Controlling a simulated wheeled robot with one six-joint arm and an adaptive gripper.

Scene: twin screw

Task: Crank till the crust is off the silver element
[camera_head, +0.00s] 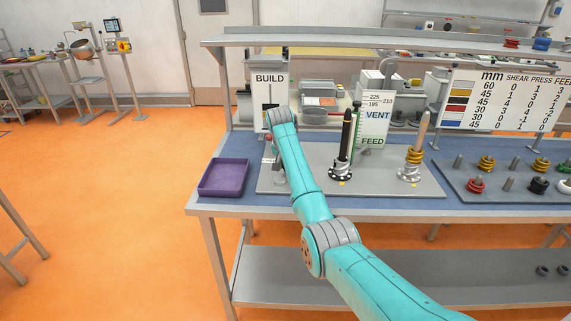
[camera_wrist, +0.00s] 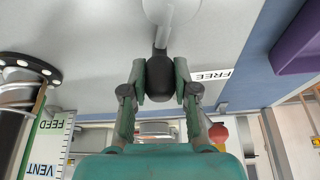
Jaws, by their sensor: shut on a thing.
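In the wrist view my gripper (camera_wrist: 160,82) is shut around a black rounded knob (camera_wrist: 160,88) on a short grey stem, which I take to be the crank handle. In the head view my arm hides both knob and fingers. A dark upright shaft (camera_head: 346,135) stands on the board, with silver elements (camera_head: 341,171) at its foot. A silver element also shows at the left edge of the wrist view (camera_wrist: 22,92), with brownish patches; how much is crust I cannot tell. A second, pale shaft (camera_head: 422,132) carries yellow rings (camera_head: 414,157) above a silver one.
A purple tray (camera_head: 223,177) lies at the bench's left end. A pegboard (camera_head: 455,185) with coloured rings stands at the right. The BUILD panel (camera_head: 270,97) and VENT/FEED panel (camera_head: 376,120) stand behind. A red knob (camera_wrist: 218,133) and FREE label (camera_wrist: 213,76) are near my gripper.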

